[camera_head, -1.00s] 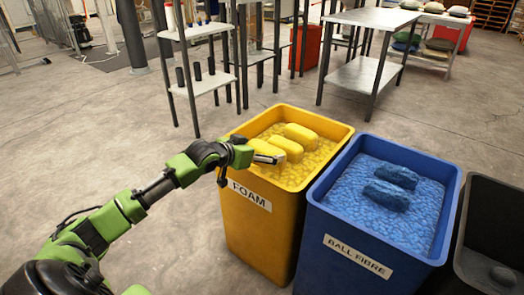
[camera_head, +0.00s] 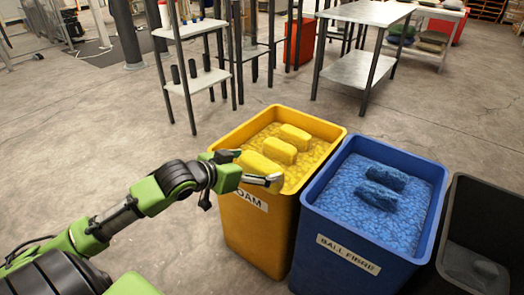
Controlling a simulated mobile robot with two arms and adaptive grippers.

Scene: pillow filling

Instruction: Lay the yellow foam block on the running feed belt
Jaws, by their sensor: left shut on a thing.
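The yellow foam bin (camera_head: 262,237), labelled FOAM, stands in the middle, filled with loose yellow foam. My left gripper (camera_head: 252,169) is at its near left rim, with one finger to the left and one lower right. It is shut on a yellow foam block (camera_head: 260,162), partly hidden by the fingers. The block is low, at the bin's mouth; I cannot tell whether it still touches the fill. A second yellow block (camera_head: 280,150) and a third (camera_head: 295,137) lie on the fill behind it. No feed belt is in view. My right gripper is not in view.
The blue bin (camera_head: 345,265), labelled BALL FIBRE, stands close to the right, holding two blue blocks. A dark bin (camera_head: 492,205) is at the right edge. A shelf rack (camera_head: 202,80) and a metal table (camera_head: 365,14) stand behind.

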